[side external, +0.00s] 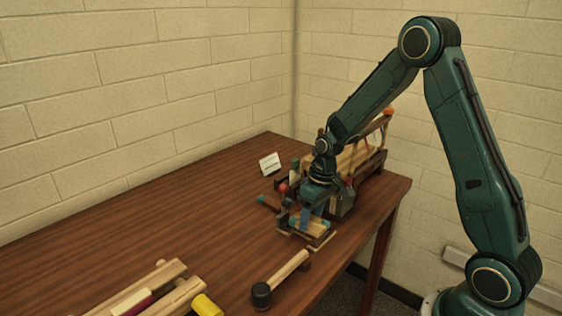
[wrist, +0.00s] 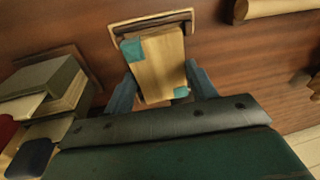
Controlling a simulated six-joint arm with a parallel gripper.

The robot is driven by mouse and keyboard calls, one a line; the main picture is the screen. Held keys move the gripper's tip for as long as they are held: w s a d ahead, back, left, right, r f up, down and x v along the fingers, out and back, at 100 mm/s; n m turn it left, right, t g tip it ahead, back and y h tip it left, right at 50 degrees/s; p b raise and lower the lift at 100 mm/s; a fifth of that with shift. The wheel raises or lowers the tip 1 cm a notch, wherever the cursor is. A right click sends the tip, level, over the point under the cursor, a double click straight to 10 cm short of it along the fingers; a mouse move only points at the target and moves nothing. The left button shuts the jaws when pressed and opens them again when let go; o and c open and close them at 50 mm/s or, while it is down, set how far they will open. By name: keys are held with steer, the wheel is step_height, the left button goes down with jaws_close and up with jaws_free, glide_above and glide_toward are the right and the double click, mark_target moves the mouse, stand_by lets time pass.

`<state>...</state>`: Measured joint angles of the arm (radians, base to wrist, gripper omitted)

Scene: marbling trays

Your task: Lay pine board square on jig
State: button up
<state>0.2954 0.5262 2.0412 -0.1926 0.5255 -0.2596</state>
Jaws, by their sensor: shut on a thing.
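The pine board (wrist: 160,62) is a pale rectangular piece with teal patches at two opposite corners. It also shows small in the side external view (side external: 314,228). My gripper (wrist: 160,73) is shut on the board, with one blue finger against each long side; in the side external view my gripper (side external: 311,212) points down over it. The jig (wrist: 112,32) is a brown frame with a raised rim, around and under the board's far end. I cannot tell whether the board touches the jig.
A mallet (side external: 283,279) lies in front of the jig. Wooden bars (side external: 140,295) and a yellow-ended piece (side external: 206,305) lie at lower left. A wooden rack (side external: 360,155) stands close behind my gripper, and a white card (side external: 270,164) stands beyond. The table's left side is clear.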

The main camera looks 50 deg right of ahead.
mark_target(321, 220)
steer(key=shift+f, duration=0.6)
steer(key=c, duration=0.3)
steer(key=o, duration=1.4)
steer(key=shift+f, duration=0.1)
steer(key=r, duration=0.4)
steer(key=s+d+r, duration=0.1)
steer(key=r, duration=0.4)
steer(key=d+r, duration=0.1)
steer(key=r, duration=0.3)
steer(key=shift+s+r, duration=0.25)
steer(key=shift+s, duration=0.05)
